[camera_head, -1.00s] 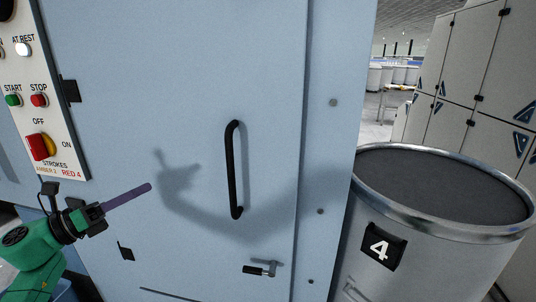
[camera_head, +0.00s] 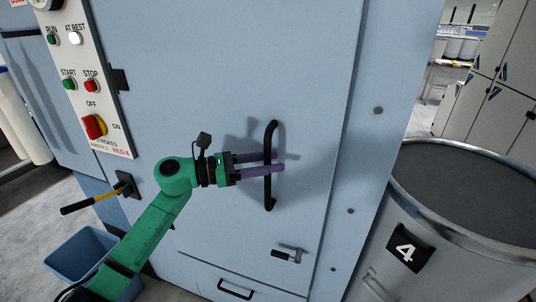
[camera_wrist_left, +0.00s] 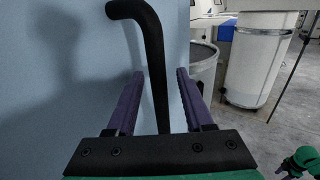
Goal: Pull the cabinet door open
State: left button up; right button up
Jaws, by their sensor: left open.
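The cabinet door (camera_head: 220,85) is a flat light-blue panel and looks shut. Its black vertical bar handle (camera_head: 270,198) stands off the panel. My left gripper (camera_head: 280,161) has purple fingers and is at the middle of the handle, fingers pointing right. In the left wrist view the handle (camera_wrist_left: 152,60) runs between the two parted fingers (camera_wrist_left: 157,88), with a gap visible on both sides. The gripper is open and not closed on the bar.
A small latch lever (camera_head: 285,255) sits below the handle. A control panel (camera_head: 97,75) with buttons and a red-yellow switch is at the left. A grey drum (camera_head: 440,235) marked 4 stands close on the right. A blue bin (camera_head: 82,258) is at lower left.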

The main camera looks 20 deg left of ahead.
pick_arm(q)
jog(key=shift+a, duration=0.1)
grip_shut()
jog(key=shift+f, duration=0.1)
dwell(1.2)
